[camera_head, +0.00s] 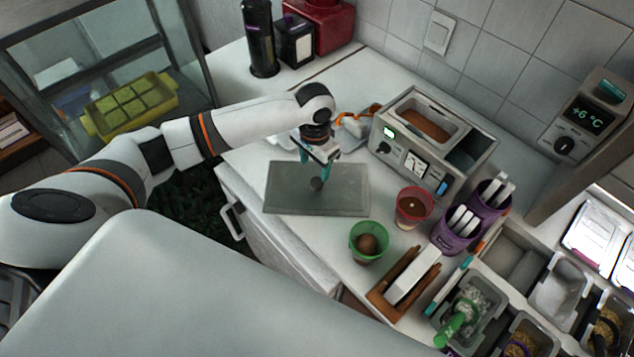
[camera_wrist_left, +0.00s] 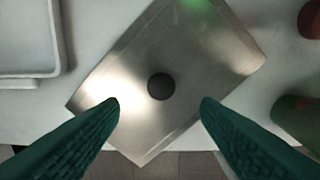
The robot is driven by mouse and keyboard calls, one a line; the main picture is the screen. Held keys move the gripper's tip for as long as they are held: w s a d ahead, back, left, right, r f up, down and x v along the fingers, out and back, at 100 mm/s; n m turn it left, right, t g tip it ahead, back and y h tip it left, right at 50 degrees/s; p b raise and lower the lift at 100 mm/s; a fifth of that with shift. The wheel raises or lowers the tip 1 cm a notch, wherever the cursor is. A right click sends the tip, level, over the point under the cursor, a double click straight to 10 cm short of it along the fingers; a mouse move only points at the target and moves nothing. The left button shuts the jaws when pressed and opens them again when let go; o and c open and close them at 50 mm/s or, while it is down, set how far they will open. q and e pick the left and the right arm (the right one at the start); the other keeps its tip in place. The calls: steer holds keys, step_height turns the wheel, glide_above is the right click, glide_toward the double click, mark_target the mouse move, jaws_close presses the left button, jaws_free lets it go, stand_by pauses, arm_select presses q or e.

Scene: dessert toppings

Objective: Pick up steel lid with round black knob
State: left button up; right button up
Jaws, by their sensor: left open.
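The steel lid (camera_head: 345,190) lies flat on the white counter, near its front edge. Its round black knob (camera_head: 316,184) stands up from the lid. In the left wrist view the steel lid (camera_wrist_left: 215,50) lies at a slant, with the black knob (camera_wrist_left: 161,86) near the middle. My left gripper (camera_head: 317,170) is above the lid, over the knob. Its teal fingers are open, and in the left wrist view (camera_wrist_left: 160,105) they are spread to either side below the knob, with nothing between them. My right gripper is not in view.
A machine with a brown-filled basin (camera_head: 425,122) stands behind the lid. A green cup (camera_head: 369,242) and a red cup (camera_head: 414,207) stand to its right. A wooden holder (camera_head: 404,283) and topping bins (camera_head: 468,305) are farther right. A pale tray (camera_wrist_left: 27,75) lies beside the lid.

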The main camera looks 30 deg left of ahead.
mark_target(317, 181)
arm_select(q)
steer(key=shift+w+f, duration=0.2)
steer(key=shift+f, duration=0.3)
steer(key=shift+w+f, duration=0.15)
steer(key=shift+f, duration=0.3)
steer(key=shift+d+f+p, duration=0.1)
steer(key=shift+f+p, duration=0.5)
steer(key=shift+f, duration=0.25)
steer(key=shift+s+f+p, duration=0.2)
steer(key=shift+f+p, duration=0.1)
steer(key=shift+f, duration=1.55)
steer(key=c, duration=0.8)
steer(key=shift+w+r, duration=0.1)
jaws_close()
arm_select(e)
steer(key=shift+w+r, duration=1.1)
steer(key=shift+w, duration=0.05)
